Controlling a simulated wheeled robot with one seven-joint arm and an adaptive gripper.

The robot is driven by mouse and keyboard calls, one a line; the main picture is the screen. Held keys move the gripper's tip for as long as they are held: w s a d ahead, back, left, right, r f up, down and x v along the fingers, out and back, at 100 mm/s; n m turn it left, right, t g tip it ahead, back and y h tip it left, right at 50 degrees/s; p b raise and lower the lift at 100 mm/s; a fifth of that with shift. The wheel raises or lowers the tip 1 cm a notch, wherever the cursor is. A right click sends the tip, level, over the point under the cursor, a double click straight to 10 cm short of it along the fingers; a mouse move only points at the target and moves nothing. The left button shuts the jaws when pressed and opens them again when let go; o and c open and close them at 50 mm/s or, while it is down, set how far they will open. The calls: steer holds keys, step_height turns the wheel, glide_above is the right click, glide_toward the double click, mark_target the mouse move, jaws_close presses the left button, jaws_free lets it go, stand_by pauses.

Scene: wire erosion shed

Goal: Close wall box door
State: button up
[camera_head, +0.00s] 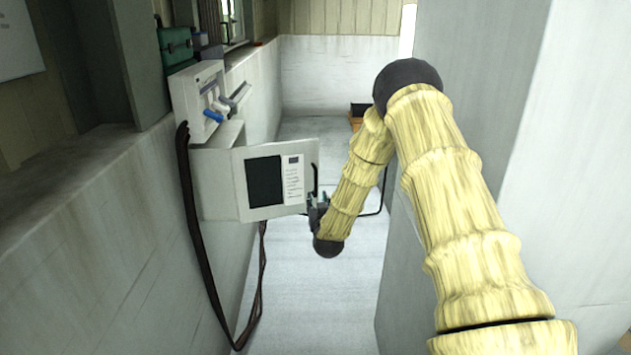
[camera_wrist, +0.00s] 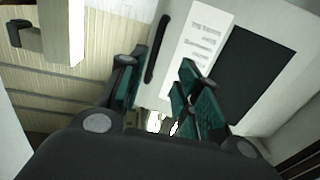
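The wall box (camera_head: 217,182) is a pale grey box on the left wall. Its door (camera_head: 258,214) stands open, sticking out from the wall into the passage. The door carries a dark panel, a white printed label and a dark bar handle (camera_head: 315,180) near its free edge. My gripper (camera_head: 318,201) is at the lower free edge of the door, just below the handle. In the wrist view my gripper (camera_wrist: 160,82) has its teal-padded fingers spread, with the door face and handle (camera_wrist: 157,48) beyond them. Whether a finger touches the door is unclear.
A grey unit with blue parts (camera_head: 200,101) is mounted above the box, beside a green case (camera_head: 175,46). Dark cables (camera_head: 195,225) hang along the left wall. A large grey block (camera_head: 480,90) bounds the right side. The floor (camera_head: 310,290) below the door is clear.

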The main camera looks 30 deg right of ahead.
mark_target(316, 183)
steer(key=p+x, duration=0.1)
steer(key=x, duration=0.2)
steer(key=r+p+x, duration=0.1)
steer(key=x, duration=0.3)
steer(key=p+x, duration=0.1)
steer(key=x, duration=0.3)
steer(key=shift+d+r, duration=0.3)
steer(key=shift+d, duration=0.15)
steer(key=shift+w, duration=0.1)
jaws_close()
